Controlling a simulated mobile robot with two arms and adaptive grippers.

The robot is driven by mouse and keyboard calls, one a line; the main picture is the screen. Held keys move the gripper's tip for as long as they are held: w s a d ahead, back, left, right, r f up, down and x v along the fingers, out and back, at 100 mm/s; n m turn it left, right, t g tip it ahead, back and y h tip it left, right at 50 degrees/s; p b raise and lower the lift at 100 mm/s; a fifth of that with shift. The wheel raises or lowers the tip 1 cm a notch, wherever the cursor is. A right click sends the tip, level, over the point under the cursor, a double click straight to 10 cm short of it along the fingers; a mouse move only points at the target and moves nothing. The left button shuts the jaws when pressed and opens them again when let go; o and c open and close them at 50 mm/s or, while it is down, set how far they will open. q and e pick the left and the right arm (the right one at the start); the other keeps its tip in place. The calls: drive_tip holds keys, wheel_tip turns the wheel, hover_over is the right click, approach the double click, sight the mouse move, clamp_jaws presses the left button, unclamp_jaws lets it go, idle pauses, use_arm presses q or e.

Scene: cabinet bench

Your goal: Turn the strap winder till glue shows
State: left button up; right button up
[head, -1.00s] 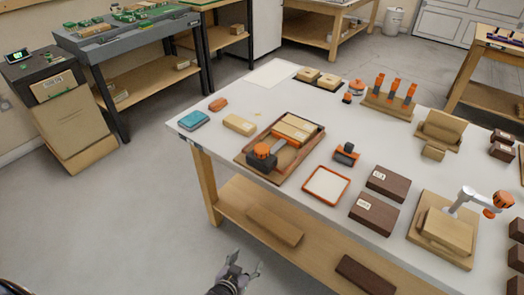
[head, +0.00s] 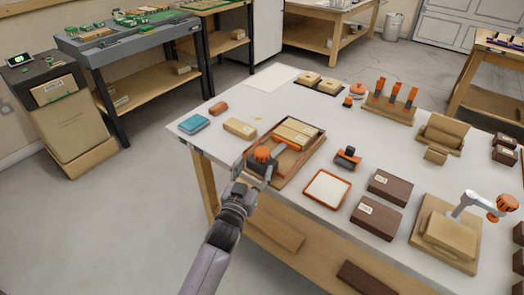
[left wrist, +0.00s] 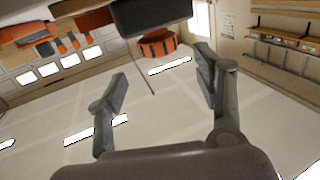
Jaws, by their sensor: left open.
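The strap winder, a black block with a ribbed orange knob (head: 262,154), sits at the near left end of a brown-edged wooden tray (head: 284,180) on the bench. Pale wooden pieces (head: 297,131) lie behind it in the tray. My left gripper (head: 257,168) is open at the near side of the winder, its fingers spread to either side. In the left wrist view the orange knob (left wrist: 158,45) shows between and beyond the open fingers (left wrist: 162,66), under the black block (left wrist: 150,16). I cannot tell whether a finger touches it. No glue can be made out. My right gripper is not in view.
On the white bench top, a blue box (head: 194,123) and a wooden block (head: 239,128) lie left of the tray. An orange-rimmed pad (head: 327,188), a black-and-orange tool (head: 347,157) and dark boxes (head: 376,217) stand to its right.

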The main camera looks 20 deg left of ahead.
sight(262, 151)
use_arm(q)
drive_tip(key=w, duration=0.7)
drive_tip(key=shift+w, duration=0.65)
drive_tip(key=c, duration=1.2)
drive_tip(key=shift+o, duration=0.2)
drive_tip(key=shift+r+m+h+p, duration=0.35)
drive_tip(key=shift+m+h+p, duration=0.35)
drive_tip(key=shift+h+p, duration=0.45)
drive_tip(key=shift+f+m+h+p, duration=0.1)
drive_tip(key=shift+m+h+p, duration=0.35)
drive_tip(key=shift+m+h, duration=0.35)
drive_tip(key=shift+f+m+g+h, duration=0.1)
drive_tip(key=shift+m+g+h, duration=0.45)
drive_tip(key=shift+h, duration=0.6)
drive_tip(key=shift+m+g+h+b, duration=0.35)
drive_tip(key=shift+m+g+h, duration=0.3)
drive_tip(key=shift+h, duration=0.45)
